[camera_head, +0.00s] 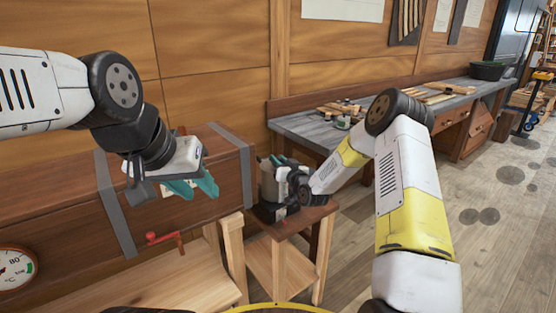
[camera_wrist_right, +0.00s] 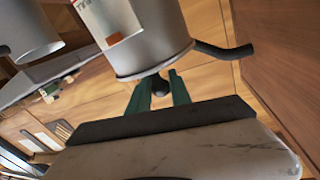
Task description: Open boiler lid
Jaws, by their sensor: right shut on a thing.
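The boiler is a grey metal cylinder with a red-and-white label. It fills the top of the right wrist view (camera_wrist_right: 150,38), and in the head view it stands on a small wooden stand, mostly behind my right gripper. Its lid (camera_wrist_right: 152,68) shows as a rimmed end with a small black round knob (camera_wrist_right: 159,84). The lid appears seated on the cylinder. My right gripper (camera_head: 277,160) is at the lid, with its green fingers (camera_wrist_right: 160,92) closed on the knob. My left gripper (camera_head: 195,187) is open and empty, in front of the long wooden box.
The long wooden box (camera_head: 65,205) with grey straps (camera_head: 118,215) lies left of the boiler. A red handle (camera_head: 166,240) and a gauge (camera_head: 15,268) are near its front. A workbench (camera_head: 305,128) stands behind; floor is free at right.

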